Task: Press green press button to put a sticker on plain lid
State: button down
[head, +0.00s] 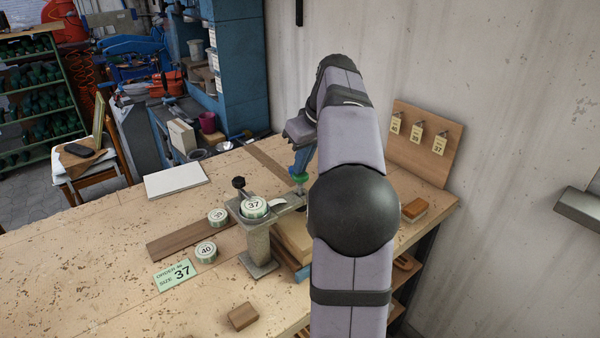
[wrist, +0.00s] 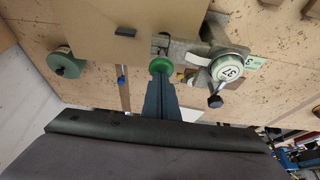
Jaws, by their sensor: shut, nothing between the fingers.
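My gripper (head: 302,166) has its blue fingers shut and empty, pointing down at the press. The green press button (head: 299,177) is right under the fingertips. In the wrist view the fingertips (wrist: 158,80) meet the edge of the round green button (wrist: 160,65). Whether they touch it or have pushed it down, I cannot tell. The grey press (head: 258,240) carries a sticker roll marked 37 (head: 254,206), also in the wrist view (wrist: 230,66). A tan lid-like board (head: 293,232) lies beside the press, partly hidden by my arm; a tan surface fills the top of the wrist view (wrist: 90,20).
Rolls marked 39 (head: 217,215) and 40 (head: 206,251) stand left of the press, by an order card for size 37 (head: 174,274). A wooden block (head: 243,316) lies at the front. A tag board (head: 424,146) stands at the wall. The left tabletop is mostly clear.

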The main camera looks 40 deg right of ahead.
jog(key=shift+s+f+b, duration=0.1)
jog(key=shift+f+b, duration=0.6)
jog(key=shift+f, duration=0.5)
notch_tip(320, 180, up, 8)
jog(key=p, duration=0.8)
jog(key=shift+r, duration=0.15)
dwell(0.4)
